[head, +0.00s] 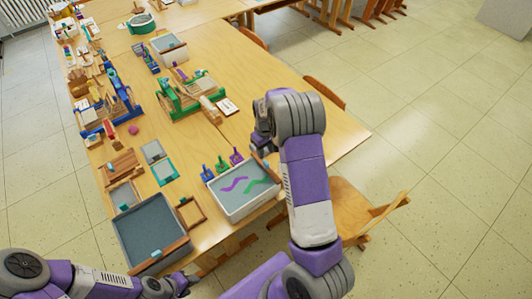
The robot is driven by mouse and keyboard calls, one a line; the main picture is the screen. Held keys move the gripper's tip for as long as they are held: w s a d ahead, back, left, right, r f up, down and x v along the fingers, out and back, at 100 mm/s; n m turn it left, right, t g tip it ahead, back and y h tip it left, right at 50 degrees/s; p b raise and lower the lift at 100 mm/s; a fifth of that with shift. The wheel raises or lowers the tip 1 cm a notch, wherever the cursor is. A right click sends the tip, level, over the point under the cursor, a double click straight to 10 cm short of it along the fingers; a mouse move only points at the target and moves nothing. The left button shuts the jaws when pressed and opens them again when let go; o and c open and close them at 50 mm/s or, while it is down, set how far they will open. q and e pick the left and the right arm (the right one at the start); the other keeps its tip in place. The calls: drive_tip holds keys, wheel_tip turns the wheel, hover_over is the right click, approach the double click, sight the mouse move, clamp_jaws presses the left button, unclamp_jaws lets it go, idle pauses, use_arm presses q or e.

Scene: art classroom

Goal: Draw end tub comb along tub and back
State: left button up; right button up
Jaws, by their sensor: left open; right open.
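A white tub (221,201) on the table holds pale liquid with a purple and a green wavy streak. A brown bar (265,168), perhaps a comb, lies across its right end. Which bar is the comb I cannot tell for sure. My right gripper (262,145) is open beyond the white tub's right end, partly hidden by my arm. My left gripper (188,284) is open, low by the grey tub's near side.
Small purple, green and blue tools (221,164) stand behind the white tub. A wooden frame (190,213) lies between the tubs. Green (185,100) and blue (106,122) framed devices stand further back. A chair (350,212) is at the right. The table's right side is mostly clear.

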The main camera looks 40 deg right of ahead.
sight(266, 162)
drive_tip(key=shift+f, duration=3.85)
drive_tip(key=shift+c, duration=0.4)
clamp_jaws()
